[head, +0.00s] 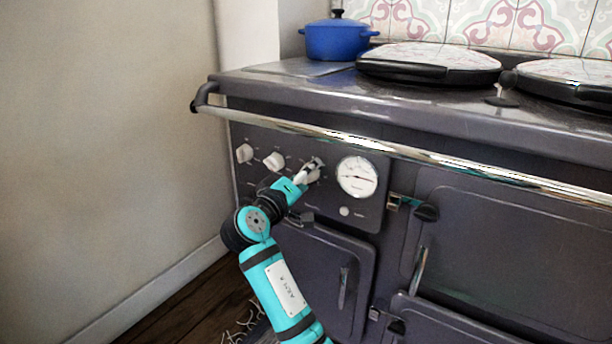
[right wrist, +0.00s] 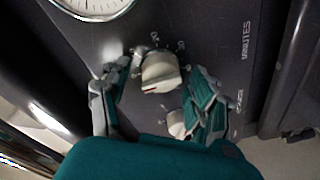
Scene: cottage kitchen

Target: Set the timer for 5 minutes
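The oven's control panel (head: 333,206) carries a row of white knobs and a round white dial gauge (head: 357,176). In the right wrist view, a white knob (right wrist: 160,72) with small marks around it is near the gauge (right wrist: 92,4); the word MINUTES is printed on the panel to its right. My right gripper (right wrist: 160,82) is open, with one finger on each side of this knob; I cannot tell if either touches it. In the head view, my right gripper (head: 308,172) largely covers that knob, just left of the gauge. My left gripper is out of view.
Two more white knobs, the left one (head: 244,153) and the middle one (head: 274,161), are left of my gripper. A steel rail (head: 400,150) runs across the stove front above the panel. A blue pot (head: 337,40) stands on top. A bare wall (head: 100,130) is at left.

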